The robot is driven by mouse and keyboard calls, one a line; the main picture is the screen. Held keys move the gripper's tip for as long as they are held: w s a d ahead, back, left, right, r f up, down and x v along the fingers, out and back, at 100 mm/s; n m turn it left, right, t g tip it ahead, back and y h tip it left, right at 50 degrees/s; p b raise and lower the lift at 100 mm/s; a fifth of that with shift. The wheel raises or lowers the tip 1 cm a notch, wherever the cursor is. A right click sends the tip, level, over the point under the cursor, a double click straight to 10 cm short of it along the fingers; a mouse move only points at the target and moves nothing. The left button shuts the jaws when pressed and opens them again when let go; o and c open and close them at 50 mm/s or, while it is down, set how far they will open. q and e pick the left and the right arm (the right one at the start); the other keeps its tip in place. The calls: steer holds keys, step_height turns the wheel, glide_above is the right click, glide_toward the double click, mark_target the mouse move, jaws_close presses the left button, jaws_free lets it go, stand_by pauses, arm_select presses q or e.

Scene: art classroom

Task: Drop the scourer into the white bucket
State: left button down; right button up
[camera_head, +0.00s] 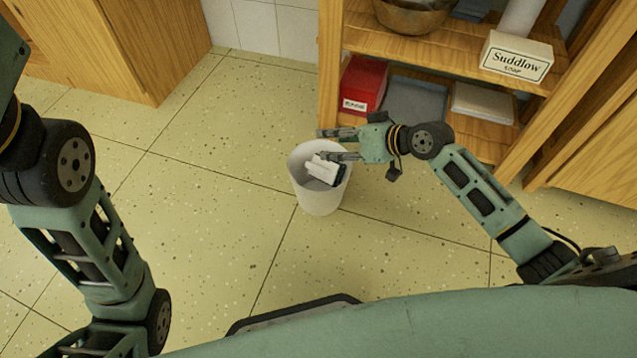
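The white bucket (317,201) stands upright on the floor in the middle of the view, in front of the shelf unit. A small white block with a dark side, seemingly the scourer (322,170), shows within the bucket's mouth, below my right gripper. My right gripper (338,145) is over the bucket's far right rim, its two fingers pointing left and spread apart with nothing between them. The lower finger overlaps the block's upper edge in the picture; I cannot tell how deep the block lies. My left arm is at the left, its gripper out of view.
The wooden shelf unit (397,58) stands behind the bucket. It holds a bowl (414,14), a Suddlow soap box (516,57), a red box (364,84), a grey tray (413,101) and a pale block (482,103). Speckled floor left of the bucket is clear.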

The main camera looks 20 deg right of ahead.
steer(key=shift+o, duration=1)
steer(key=shift+s+d+r, duration=0.1)
steer(key=shift+s+d, duration=0.1)
steer(key=shift+d, duration=0.05)
steer(key=v, duration=1.1)
steer(key=shift+s+r, duration=0.1)
steer(key=shift+s, duration=0.05)
